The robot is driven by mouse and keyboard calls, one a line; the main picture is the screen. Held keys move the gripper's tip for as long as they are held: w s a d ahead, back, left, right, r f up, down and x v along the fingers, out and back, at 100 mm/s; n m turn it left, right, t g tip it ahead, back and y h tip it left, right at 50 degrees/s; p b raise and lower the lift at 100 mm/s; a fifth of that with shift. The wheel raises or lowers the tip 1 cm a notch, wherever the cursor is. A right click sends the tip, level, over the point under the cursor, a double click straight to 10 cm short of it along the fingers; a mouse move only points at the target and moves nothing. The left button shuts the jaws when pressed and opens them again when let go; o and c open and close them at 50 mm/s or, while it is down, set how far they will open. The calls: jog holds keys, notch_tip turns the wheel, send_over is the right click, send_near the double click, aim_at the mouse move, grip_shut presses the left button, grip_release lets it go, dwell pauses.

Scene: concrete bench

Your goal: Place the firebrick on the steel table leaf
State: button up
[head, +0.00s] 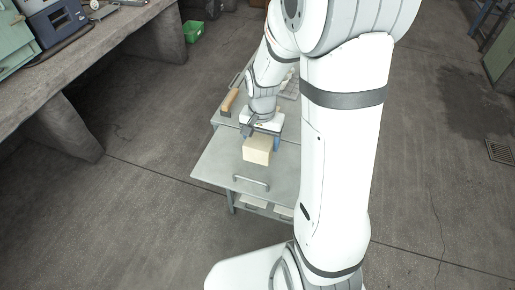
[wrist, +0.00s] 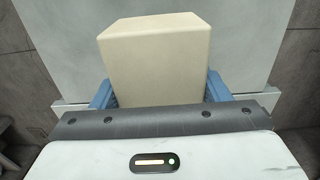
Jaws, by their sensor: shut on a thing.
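The firebrick (head: 257,149) is a pale cream block, held at my gripper over the grey steel table leaf (head: 215,165) in the head view. In the wrist view the firebrick (wrist: 155,55) fills the middle, with the blue fingers of my gripper (wrist: 160,92) on its left and right sides. My gripper is shut on it. The leaf also shows in the wrist view (wrist: 240,40), around and beyond the brick. I cannot tell whether the brick's underside touches the leaf. My arm hides the right part of the table in the head view.
A wooden-handled tool (head: 229,101) lies on the table behind the leaf. A metal handle (head: 251,180) sits near the leaf's front edge. A concrete bench (head: 95,50) with equipment stands at the left, and a green bin (head: 193,31) is on the floor. The leaf's left part is clear.

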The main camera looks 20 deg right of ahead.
jog(key=shift+d+f, duration=0.15)
jog(key=shift+f, duration=1.8)
jog(key=shift+f, duration=0.1)
jog(key=o, duration=1.3)
jog(key=shift+o, duration=0.2)
